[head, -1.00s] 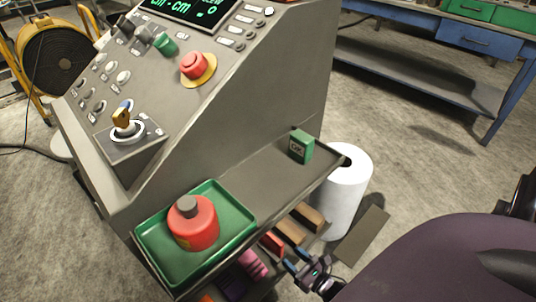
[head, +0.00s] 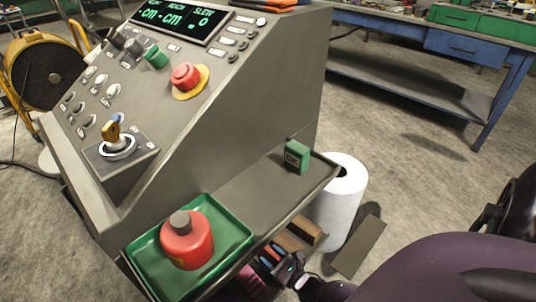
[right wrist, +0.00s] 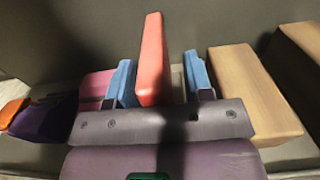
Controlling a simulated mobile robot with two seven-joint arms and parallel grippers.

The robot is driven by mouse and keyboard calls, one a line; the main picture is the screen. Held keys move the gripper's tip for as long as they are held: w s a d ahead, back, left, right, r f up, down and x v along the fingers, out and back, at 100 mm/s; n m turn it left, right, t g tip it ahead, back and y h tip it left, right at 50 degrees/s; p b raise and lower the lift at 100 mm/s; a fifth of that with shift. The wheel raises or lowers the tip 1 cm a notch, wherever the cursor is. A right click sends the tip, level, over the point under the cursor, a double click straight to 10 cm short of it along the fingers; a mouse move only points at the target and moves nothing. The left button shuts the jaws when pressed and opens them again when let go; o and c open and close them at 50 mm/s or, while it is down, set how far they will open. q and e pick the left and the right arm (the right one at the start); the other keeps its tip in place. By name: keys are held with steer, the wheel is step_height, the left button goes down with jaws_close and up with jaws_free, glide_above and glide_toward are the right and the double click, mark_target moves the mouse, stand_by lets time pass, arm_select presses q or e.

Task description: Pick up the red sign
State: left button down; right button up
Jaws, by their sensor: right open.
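The red sign, a flat red slab (right wrist: 151,60), stands on edge in the shelf space, seen in the right wrist view. My right gripper (right wrist: 160,80) is open, with one blue finger on each side of the slab. There looks to be a gap on both sides, wider on the right. In the head view my right gripper (head: 272,257) reaches in under the console's ledge, and the sign is mostly hidden there by the fingers and ledge. My left gripper is not in view.
Tan blocks (right wrist: 252,90) stand to the right of the slab; pink and purple items (right wrist: 50,122) lie to its left. A white roll (head: 341,205) stands beside the console.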

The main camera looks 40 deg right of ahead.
steer(key=shift+c, duration=0.5)
jaws_close()
steer(key=shift+r, duration=0.1)
